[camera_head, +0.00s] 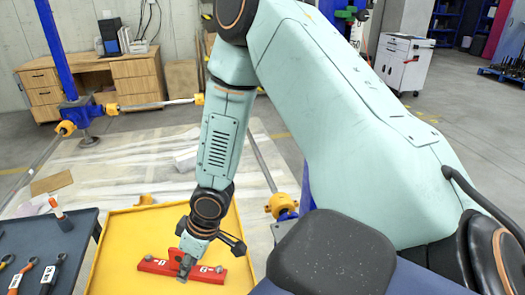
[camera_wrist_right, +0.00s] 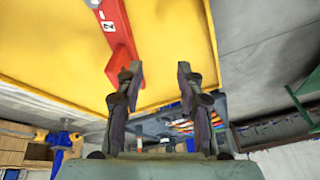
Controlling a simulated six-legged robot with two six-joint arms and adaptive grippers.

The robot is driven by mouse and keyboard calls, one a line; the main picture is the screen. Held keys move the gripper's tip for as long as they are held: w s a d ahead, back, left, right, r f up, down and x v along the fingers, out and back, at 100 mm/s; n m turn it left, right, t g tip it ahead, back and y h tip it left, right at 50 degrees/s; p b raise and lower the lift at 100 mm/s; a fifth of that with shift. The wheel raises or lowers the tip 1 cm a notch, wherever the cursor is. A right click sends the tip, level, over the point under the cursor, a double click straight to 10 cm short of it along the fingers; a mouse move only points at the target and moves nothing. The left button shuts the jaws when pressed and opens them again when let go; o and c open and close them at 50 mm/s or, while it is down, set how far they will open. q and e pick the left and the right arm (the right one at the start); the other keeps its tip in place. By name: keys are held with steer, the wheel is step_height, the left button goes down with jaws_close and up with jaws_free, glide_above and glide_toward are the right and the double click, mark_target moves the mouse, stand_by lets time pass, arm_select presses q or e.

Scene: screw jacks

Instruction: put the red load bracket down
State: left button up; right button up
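The red load bracket (camera_head: 210,274) is a long red bar with pale labels and a short raised part. It appears to lie on the yellow surface (camera_head: 120,252) in the head view. My right gripper (camera_head: 185,268) is low at the bracket's middle and covers part of it. In the right wrist view, the fingers of my right gripper (camera_wrist_right: 160,80) are wide apart with nothing between them. The bracket (camera_wrist_right: 116,35) there runs down to the left finger, which hides its end. I cannot tell whether they touch. My left gripper is not in view.
A dark tool table (camera_head: 60,238) with several hand tools stands left of the yellow surface. Blue posts with orange-jointed rods (camera_head: 160,104) stand around the area. A wooden desk (camera_head: 135,80) and a white cabinet (camera_head: 403,63) are farther back. Bare yellow surface surrounds the bracket.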

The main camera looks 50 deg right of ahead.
steer(key=s+f+m+g+h, duration=0.1)
steer(key=s+f, duration=0.2)
steer(key=s, duration=0.5)
steer(key=s+f+m+g+h, duration=0.1)
steer(key=s+f, duration=0.3)
steer(key=s, duration=0.4)
steer(key=s+a+f+m+g+h, duration=0.1)
steer(key=s+f+m, duration=0.2)
steer(key=s, duration=0.5)
steer(key=shift+f, duration=0.4)
steer(key=shift+f, duration=0.15)
step_height(320, 180, down, 3)
steer(key=b, duration=0.2)
steer(key=shift+r+b, duration=0.2)
steer(key=shift+b, duration=0.2)
steer(key=shift+s, duration=0.1)
